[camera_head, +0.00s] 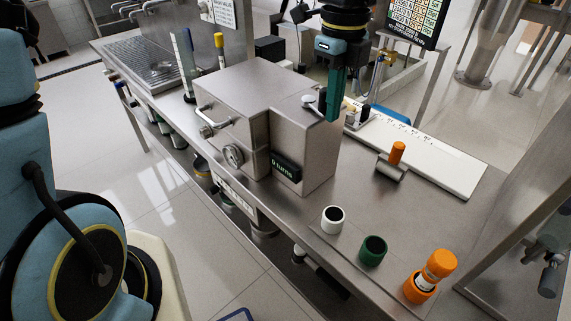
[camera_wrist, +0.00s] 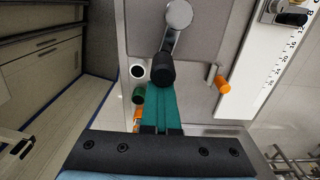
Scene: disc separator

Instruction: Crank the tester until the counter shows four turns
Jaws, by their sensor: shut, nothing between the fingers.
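The tester (camera_head: 240,110) is a steel box on the bench, with a crank on its top. The crank has a silver arm (camera_wrist: 172,42) and an upright black knob (camera_wrist: 164,70). A small dark counter (camera_head: 286,168) on the tester's front appears to read "0 turns". My gripper (camera_head: 334,115), with green fingers, points down beside the crank at the box's right edge. In the wrist view, the shut fingers (camera_wrist: 164,100) lie right below the knob, which covers their tips. I cannot tell whether they touch it.
An orange-handled steel piece (camera_head: 393,163) lies right of the tester, near a long white ruled board (camera_head: 440,160). Bare bench lies between.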

